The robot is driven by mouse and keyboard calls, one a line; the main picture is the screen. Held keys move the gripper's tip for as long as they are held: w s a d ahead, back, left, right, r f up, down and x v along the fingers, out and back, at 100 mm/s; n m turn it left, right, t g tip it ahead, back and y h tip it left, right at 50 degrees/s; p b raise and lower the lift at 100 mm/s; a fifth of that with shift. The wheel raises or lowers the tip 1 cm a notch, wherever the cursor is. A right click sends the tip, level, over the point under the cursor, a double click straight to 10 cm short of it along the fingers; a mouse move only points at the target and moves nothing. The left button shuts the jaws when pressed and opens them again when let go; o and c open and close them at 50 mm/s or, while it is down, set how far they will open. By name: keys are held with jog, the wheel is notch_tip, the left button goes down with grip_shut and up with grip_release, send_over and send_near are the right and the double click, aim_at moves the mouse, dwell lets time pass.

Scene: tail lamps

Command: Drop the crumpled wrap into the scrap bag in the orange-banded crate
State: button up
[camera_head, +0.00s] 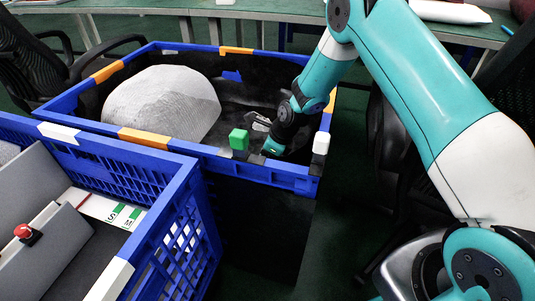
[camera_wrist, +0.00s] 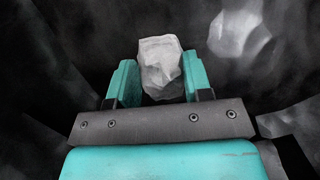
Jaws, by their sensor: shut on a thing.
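The crumpled wrap (camera_wrist: 160,62) is a pale grey, faceted lump. In the wrist view my gripper (camera_wrist: 160,80) has its two teal fingers on either side of it, shut on it. Creased black material, seemingly the scrap bag (camera_wrist: 65,60), lies beneath and around it. The orange-banded crate (camera_head: 160,136) is blue, with black material inside. In the camera_head view my gripper (camera_head: 273,146) is low in its near right corner, just behind the near rim; I cannot clearly make out the wrap there.
A large rounded grey bundle (camera_head: 165,103) fills the crate's left part. Another pale crumpled piece (camera_wrist: 238,32) lies on the black material. A second blue crate (camera_head: 165,190) with white bands stands in front left.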

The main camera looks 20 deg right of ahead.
jog(key=shift+f, duration=0.35)
jog(key=o, duration=0.9)
